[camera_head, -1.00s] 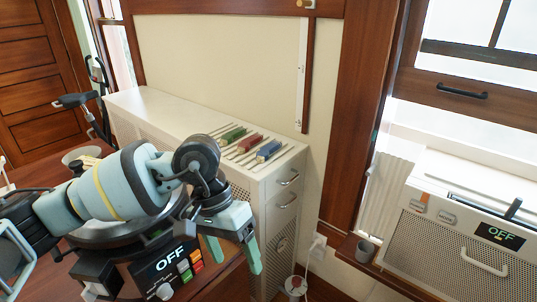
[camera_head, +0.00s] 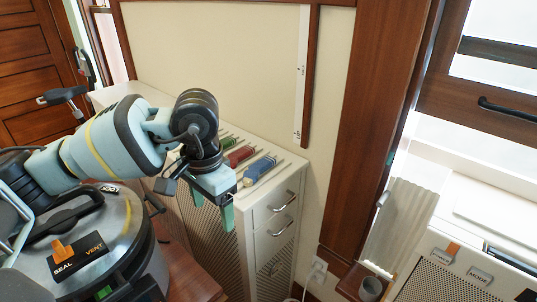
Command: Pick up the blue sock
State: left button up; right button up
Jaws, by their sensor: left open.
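The blue sock (camera_head: 259,168) appears as a small folded blue bundle lying on the slatted top of the white cabinet (camera_head: 271,190). It is the front-right one in a row, with a red bundle (camera_head: 240,156) and a green bundle (camera_head: 225,142) behind it to the left. My left gripper (camera_head: 212,205) is open and empty. It points down with green fingers, to the left of the blue sock in the picture and apart from it. The gripper body partly covers the cabinet's near side. My right gripper is out of view.
A pressure cooker (camera_head: 134,232) with a steel lid stands at the lower left, under my left arm. A white perforated appliance (camera_head: 440,265) stands at right.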

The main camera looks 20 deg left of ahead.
aim_at(252, 173)
jog(key=i, duration=0.9)
